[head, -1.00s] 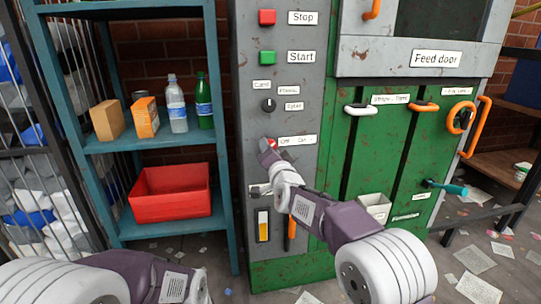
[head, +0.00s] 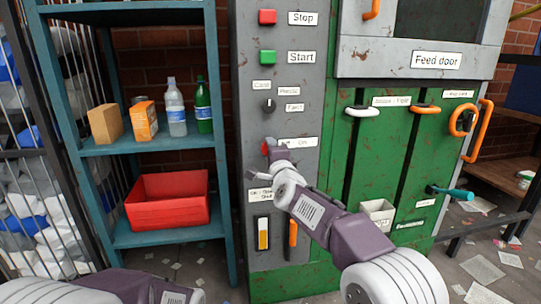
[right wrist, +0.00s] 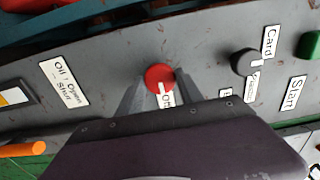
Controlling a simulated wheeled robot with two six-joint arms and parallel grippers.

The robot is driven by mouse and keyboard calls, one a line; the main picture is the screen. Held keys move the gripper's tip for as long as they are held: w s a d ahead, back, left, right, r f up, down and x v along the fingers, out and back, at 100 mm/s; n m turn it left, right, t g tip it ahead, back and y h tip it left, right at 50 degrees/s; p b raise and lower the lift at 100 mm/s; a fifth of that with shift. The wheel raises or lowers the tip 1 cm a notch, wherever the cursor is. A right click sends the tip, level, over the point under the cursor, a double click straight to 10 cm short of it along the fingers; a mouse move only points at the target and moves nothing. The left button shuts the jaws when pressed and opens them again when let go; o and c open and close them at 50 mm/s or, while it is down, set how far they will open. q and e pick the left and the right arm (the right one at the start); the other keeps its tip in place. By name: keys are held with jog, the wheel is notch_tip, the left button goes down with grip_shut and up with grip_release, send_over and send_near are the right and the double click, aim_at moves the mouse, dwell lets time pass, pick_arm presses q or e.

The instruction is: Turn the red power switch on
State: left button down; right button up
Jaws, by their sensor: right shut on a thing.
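The red power switch (right wrist: 159,77) is a round red knob on the grey control panel, with a white label marked "Off" beside it. In the head view the red switch (head: 265,149) is mostly hidden by my right gripper (head: 268,153). In the right wrist view the two fingers of my right gripper (right wrist: 158,92) stand on either side of the knob, shut on it. The Off/On label (head: 299,143) is partly covered in the head view. Only part of my left arm shows at the bottom left; its gripper is out of view.
Above the switch are a black selector knob (head: 268,105), a green Start button (head: 267,57) and a red Stop button (head: 267,17). Below it are a yellow-and-white gauge (head: 263,233) and an orange handle (head: 293,232). A blue shelf (head: 150,145) stands left.

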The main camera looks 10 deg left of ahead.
dwell(0.3)
jog(key=o, duration=1.4)
jog(key=v, duration=0.9)
jog(key=shift+d, duration=0.1)
